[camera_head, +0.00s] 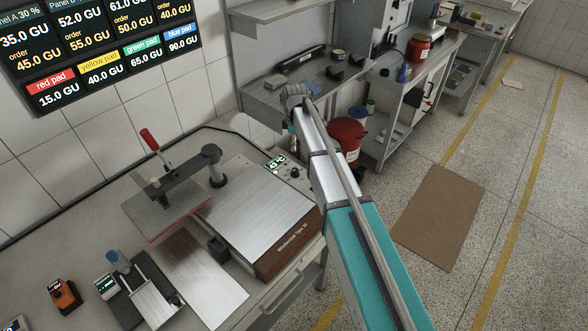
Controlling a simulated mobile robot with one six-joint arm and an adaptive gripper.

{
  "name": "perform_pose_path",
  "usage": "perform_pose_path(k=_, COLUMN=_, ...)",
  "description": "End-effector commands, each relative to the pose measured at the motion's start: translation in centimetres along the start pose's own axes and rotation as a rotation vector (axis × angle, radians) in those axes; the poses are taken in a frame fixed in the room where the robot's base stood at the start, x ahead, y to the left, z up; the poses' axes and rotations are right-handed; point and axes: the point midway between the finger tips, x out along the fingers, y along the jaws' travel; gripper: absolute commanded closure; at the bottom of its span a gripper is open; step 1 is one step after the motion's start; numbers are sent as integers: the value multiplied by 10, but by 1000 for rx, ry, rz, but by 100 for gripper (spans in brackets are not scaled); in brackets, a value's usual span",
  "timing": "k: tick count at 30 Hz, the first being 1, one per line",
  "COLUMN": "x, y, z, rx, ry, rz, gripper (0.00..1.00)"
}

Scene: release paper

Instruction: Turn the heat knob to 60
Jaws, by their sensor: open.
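The heat press (258,215) stands on the bench, with a brushed metal plate on a brown base. Its small control panel (267,176) sits at the back right, partly beside my arm. The panel has a lit green display (276,162) whose digits are too small to read. A small dark knob (294,173) is on the panel, close to my arm's left edge in the picture; its setting cannot be made out. My arm reaches up from the lower right to a grey joint above and beyond the panel.
The press's upper plate (165,208) with a red-tipped lever (149,139) is at the left. Metal sheets (202,278) and small devices lie in front. A red bucket (347,138) stands behind my arm. Floor around the brown mat (438,218) is clear.

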Motion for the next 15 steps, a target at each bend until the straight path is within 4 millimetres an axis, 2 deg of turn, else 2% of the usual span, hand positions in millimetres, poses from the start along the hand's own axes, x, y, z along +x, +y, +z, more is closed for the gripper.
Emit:
perform_pose_path(k=8, x=10, y=0, z=0, rx=1, ry=0, rz=0, gripper=24)
perform_pose_path(k=15, x=27, y=0, z=0, rx=1, ry=0, rz=0, gripper=24)
